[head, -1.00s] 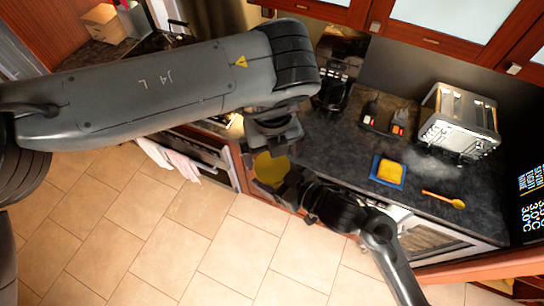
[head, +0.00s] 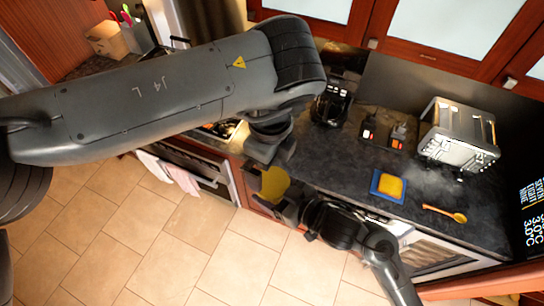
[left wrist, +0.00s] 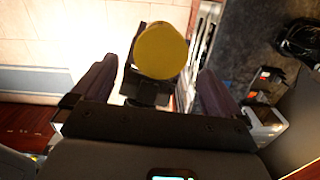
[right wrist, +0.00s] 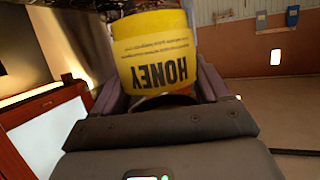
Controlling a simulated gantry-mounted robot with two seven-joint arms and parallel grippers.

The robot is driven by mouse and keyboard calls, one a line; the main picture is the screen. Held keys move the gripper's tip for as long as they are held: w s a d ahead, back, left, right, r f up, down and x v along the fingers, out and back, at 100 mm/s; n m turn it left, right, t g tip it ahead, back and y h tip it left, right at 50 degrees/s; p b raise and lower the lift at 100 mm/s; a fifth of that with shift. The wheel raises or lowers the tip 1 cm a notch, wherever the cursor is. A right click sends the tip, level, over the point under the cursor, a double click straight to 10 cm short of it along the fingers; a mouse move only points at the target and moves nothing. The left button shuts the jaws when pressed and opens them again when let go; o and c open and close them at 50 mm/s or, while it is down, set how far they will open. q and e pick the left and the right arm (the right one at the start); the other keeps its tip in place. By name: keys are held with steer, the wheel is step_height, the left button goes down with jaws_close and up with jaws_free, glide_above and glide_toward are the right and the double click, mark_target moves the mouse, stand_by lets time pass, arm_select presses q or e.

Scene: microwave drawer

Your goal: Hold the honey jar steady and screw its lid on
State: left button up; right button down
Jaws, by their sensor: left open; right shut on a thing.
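The honey jar (right wrist: 155,60) shows upside down in the right wrist view, with a yellow label reading HONEY, between the fingers of my right gripper (head: 284,198), which is shut on it. A round yellow lid (head: 273,183) shows between my two grippers in the head view. In the left wrist view the lid (left wrist: 160,50) faces the camera and hides most of the jar. My left gripper (head: 264,166) is open, its fingers on either side of the lid with gaps, apparently not touching. I cannot tell how tightly the lid sits on the jar.
The dark counter (head: 335,165) lies behind my right arm. It carries a toaster (head: 458,135), a blue board with yellow food (head: 388,186) and a wooden spoon (head: 444,213). The tiled floor (head: 190,240) in front is clear.

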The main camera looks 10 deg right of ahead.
mark_target(272, 182)
arm_select(q)
steer(key=shift+d+r+n, duration=0.1)
steer(key=shift+r+n, duration=0.25)
steer(key=shift+n, duration=0.05)
steer(key=shift+s+d+r, duration=0.15)
steer(key=shift+d+r, duration=0.1)
steer(key=shift+r, duration=0.1)
steer(key=shift+f, duration=0.1)
steer(key=shift+f, duration=3.95)
steer(key=c, duration=1)
steer(key=m, duration=0.5)
steer(key=shift+c, duration=0.2)
steer(key=m, duration=0.4)
